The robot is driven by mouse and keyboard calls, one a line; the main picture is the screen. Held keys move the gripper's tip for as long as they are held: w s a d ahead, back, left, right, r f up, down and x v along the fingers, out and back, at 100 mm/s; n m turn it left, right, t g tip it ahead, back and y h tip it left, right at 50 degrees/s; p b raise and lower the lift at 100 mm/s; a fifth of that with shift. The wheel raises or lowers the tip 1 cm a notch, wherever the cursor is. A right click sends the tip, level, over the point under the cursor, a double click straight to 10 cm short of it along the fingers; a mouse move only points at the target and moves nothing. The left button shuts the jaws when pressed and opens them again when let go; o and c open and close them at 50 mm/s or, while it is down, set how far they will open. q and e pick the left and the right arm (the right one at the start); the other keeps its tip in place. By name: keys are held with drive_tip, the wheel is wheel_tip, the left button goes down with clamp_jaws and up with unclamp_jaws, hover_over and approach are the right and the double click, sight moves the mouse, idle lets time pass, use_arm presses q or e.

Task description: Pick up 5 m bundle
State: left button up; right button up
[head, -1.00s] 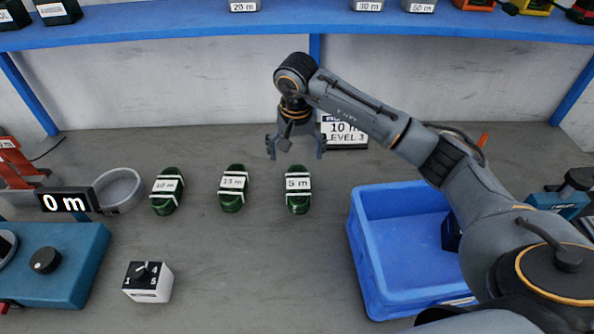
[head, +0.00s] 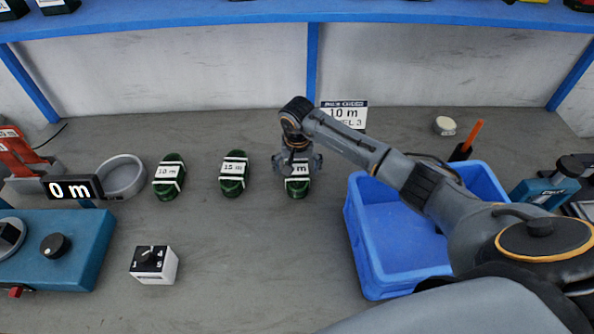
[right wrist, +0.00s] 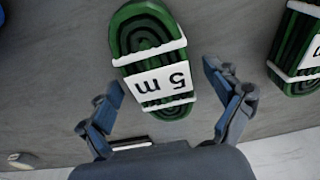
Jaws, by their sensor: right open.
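The 5 m bundle (head: 297,191) is a green oval coil with white bands and a white label, lying on the grey bench. My right gripper (head: 301,168) is over it in the head view and hides its far part and some of its label. In the right wrist view, the bundle (right wrist: 148,38) lies ahead of the right gripper (right wrist: 161,80), with its label upside down. The fingers are spread wide, one toward each side of the bundle's near end, with nothing between them gripped. My left gripper is not in view.
The 15 m bundle (head: 233,187) and the 10 m bundle (head: 168,190) lie to the left. A blue bin (head: 372,279) stands to the right, under my right arm. A sign reading 10 m (head: 345,112) stands behind. A white dial box (head: 155,277) sits in front left.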

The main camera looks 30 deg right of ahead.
drive_tip(key=shift+f, duration=0.25)
drive_tip(key=c, duration=1.3)
drive_tip(key=shift+w+r, duration=0.1)
drive_tip(key=shift+r, duration=0.05)
